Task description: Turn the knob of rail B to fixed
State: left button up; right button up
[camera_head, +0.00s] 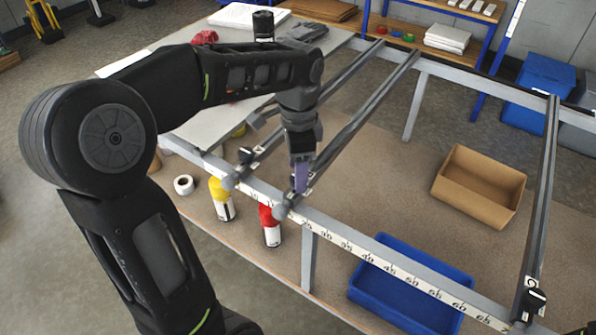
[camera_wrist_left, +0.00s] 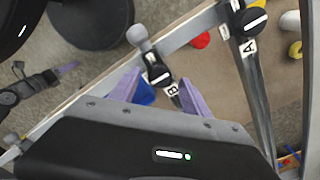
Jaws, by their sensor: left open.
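The knob of rail B (camera_wrist_left: 158,74) is black with a white bar, which lies roughly crosswise to the rail in the left wrist view. A "B" label (camera_wrist_left: 172,89) sits beside it. My left gripper (camera_wrist_left: 160,80) is open, its purple fingers on either side of the knob; I cannot tell whether they touch it. In the head view my left gripper (camera_head: 300,182) points down at the near end of rail B (camera_head: 365,108) and hides most of the knob. My right gripper (camera_wrist_left: 65,70) seems to show at the left wrist view's left edge, its opening unclear.
Rail A's knob (camera_wrist_left: 254,21) is close by. Another rail (camera_head: 545,190) with a knob stands at right. A numbered scale (camera_head: 380,262) runs along the frame's front bar. Yellow (camera_head: 222,200) and red (camera_head: 270,228) cans, a blue tray (camera_head: 458,275) and a cardboard box (camera_head: 450,195) are below.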

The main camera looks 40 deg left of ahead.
pick_arm(q)
notch_tip(320, 180, up, 7)
jog(key=shift+f, duration=0.2)
dwell(0.6)
